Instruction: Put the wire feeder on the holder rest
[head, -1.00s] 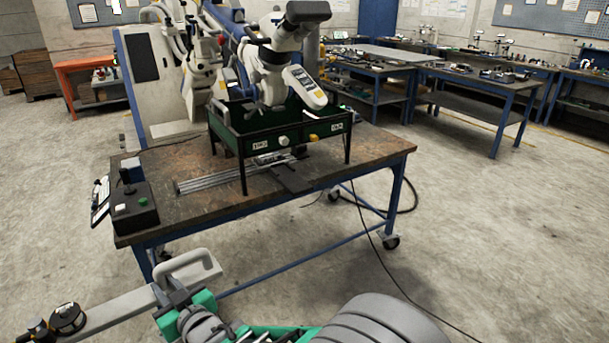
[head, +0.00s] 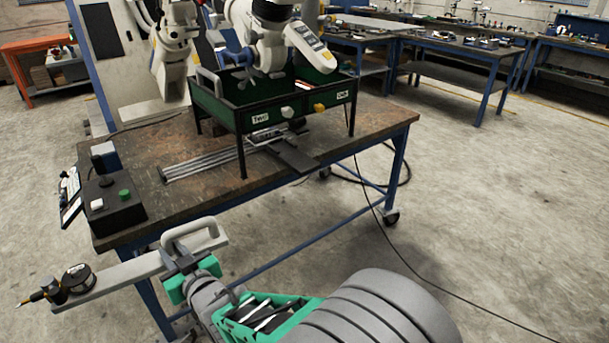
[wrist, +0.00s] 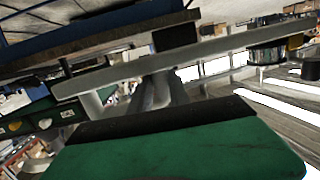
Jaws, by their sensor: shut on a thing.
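The wire feeder (head: 135,272) is a long pale grey bar with a loop handle at its right end and a dark spool and small nozzle at its left end. My gripper (head: 183,262), with green parts, is shut on the bar near the handle. It holds the feeder in the air in front of the workbench. In the wrist view the feeder bar (wrist: 220,55) crosses above the green gripper part, with the spool at right. I cannot tell for sure which part is the holder rest. A green-walled black frame (head: 265,118) with "TWO" and "ONE" labels stands on the bench.
The workbench (head: 200,200) has blue legs and wheels. A control box (head: 112,205) sits at its left front corner. Metal rails (head: 205,164) and a dark plate (head: 292,156) lie by the frame. A cable crosses the open floor at right.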

